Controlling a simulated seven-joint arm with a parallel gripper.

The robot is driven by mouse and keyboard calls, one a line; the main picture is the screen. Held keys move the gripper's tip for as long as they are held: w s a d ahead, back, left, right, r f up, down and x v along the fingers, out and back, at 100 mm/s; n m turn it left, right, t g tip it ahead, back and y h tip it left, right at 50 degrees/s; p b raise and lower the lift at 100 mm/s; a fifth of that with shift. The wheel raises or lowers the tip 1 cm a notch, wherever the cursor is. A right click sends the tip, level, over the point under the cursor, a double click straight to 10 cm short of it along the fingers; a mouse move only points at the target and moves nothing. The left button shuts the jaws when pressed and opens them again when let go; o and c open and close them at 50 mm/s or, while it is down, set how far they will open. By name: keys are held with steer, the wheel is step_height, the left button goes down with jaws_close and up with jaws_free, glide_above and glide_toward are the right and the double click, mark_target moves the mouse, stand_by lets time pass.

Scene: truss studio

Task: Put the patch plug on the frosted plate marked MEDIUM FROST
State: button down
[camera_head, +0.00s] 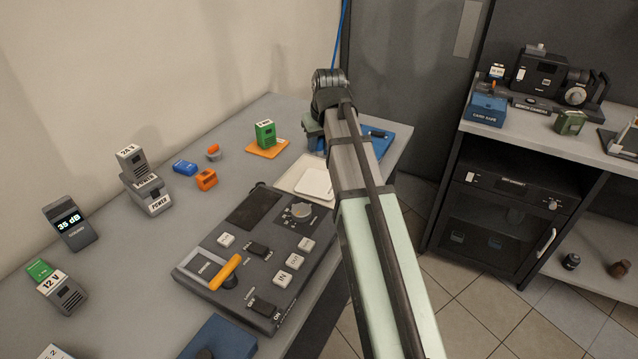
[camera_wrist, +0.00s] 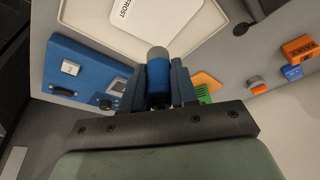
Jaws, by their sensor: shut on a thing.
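My gripper (camera_wrist: 158,88) is shut on the patch plug (camera_wrist: 157,68), a blue cylinder with a grey end, seen between the fingers in the wrist view. In the head view my gripper (camera_head: 316,128) is over the far end of the table, and the plug cannot be made out there. The frosted plate (camera_wrist: 160,12) is white and its visible lettering ends in "FROST"; the rest is cut off. The plate (camera_head: 315,183) lies in the head view left of my arm, on a cream base (camera_head: 290,180). The plug appears apart from the plate.
A blue panel (camera_head: 375,134) lies at the table's far right, partly behind my arm. A green block (camera_head: 265,132) stands on an orange mat (camera_head: 268,149) left of the gripper. A dark control console (camera_head: 228,248) with an orange lever fills the table nearer by.

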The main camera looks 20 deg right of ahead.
steer(key=shift+s+f+n, duration=0.1)
steer(key=shift+f+n, duration=0.05)
steer(key=shift+n, duration=0.15)
steer(key=shift+f, duration=4.85)
steer(key=shift+f, duration=0.1)
steer(key=c, duration=0.9)
jaws_free()
steer(key=v, duration=1.2)
steer(key=shift+d, duration=0.1)
